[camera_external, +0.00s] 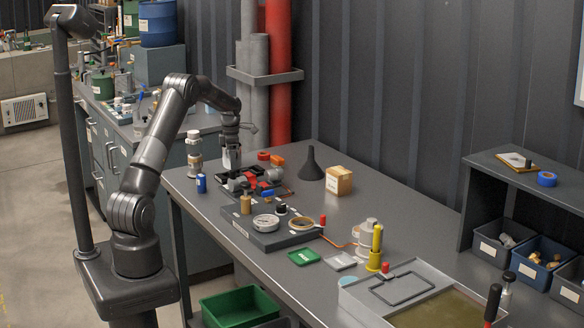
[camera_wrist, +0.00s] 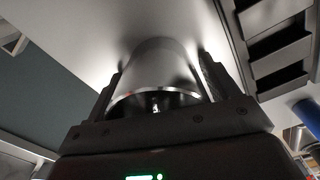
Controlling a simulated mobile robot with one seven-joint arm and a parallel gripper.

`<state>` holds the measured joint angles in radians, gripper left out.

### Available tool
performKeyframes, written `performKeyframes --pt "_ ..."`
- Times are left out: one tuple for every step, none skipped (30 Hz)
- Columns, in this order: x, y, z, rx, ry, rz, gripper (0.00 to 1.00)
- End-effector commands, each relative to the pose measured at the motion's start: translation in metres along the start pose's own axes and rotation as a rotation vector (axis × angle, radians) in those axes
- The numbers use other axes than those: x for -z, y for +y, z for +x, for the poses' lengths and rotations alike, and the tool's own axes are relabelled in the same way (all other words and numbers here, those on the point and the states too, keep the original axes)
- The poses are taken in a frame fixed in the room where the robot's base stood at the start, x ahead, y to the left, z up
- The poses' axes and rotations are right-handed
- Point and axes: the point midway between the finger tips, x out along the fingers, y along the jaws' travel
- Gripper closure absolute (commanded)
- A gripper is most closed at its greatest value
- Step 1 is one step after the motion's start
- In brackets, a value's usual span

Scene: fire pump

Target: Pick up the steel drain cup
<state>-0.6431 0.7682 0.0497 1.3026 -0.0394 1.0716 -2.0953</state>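The steel drain cup (camera_wrist: 155,68) is a smooth grey metal cylinder with a bright rim, between the two fingers of my gripper (camera_wrist: 165,85) in the wrist view. One finger is on each side of it, very close to its wall; I cannot tell whether they touch it. In the external view my gripper (camera_external: 231,146) points down at the far left part of the workbench, with the pale cup (camera_external: 231,160) just below and between its fingers. Whether the cup rests on the bench is hard to see.
A dark tray (camera_external: 285,172) with red and grey parts is close in front of the cup. A blue can (camera_external: 201,183) and a white-topped bottle (camera_external: 194,150) stand to its left.

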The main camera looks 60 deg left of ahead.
Motion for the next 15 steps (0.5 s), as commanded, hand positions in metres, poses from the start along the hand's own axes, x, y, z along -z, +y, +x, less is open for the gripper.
performKeyframes --pt "0.0 0.0 -0.0002 0.0 0.0 0.0 0.24" --pt "0.0 0.0 -0.0002 0.0 0.0 0.0 0.26" --pt "0.0 0.0 -0.0002 0.0 0.0 0.0 0.29" --pt "0.0 0.0 -0.0002 0.0 0.0 0.0 0.32" --pt "-0.0001 0.0 -0.0002 0.0 0.0 0.0 0.34" --pt "0.0 0.0 -0.0002 0.0 0.0 0.0 0.38" --pt "0.0 0.0 -0.0002 0.0 0.0 0.0 0.4" --pt "0.0 0.0 -0.0002 0.0 0.0 0.0 0.43" --pt "0.0 0.0 -0.0003 0.0 0.0 0.0 0.46" --pt "0.0 0.0 -0.0003 0.0 0.0 0.0 0.48" --pt "0.0 0.0 -0.0003 0.0 0.0 0.0 0.51" --pt "0.0 0.0 -0.0003 0.0 0.0 0.0 0.54" --pt "0.0 0.0 -0.0003 0.0 0.0 0.0 0.56" --pt "0.0 0.0 -0.0003 0.0 0.0 0.0 0.59" --pt "-0.0001 0.0001 -0.0004 0.0 0.0 0.0 0.59"
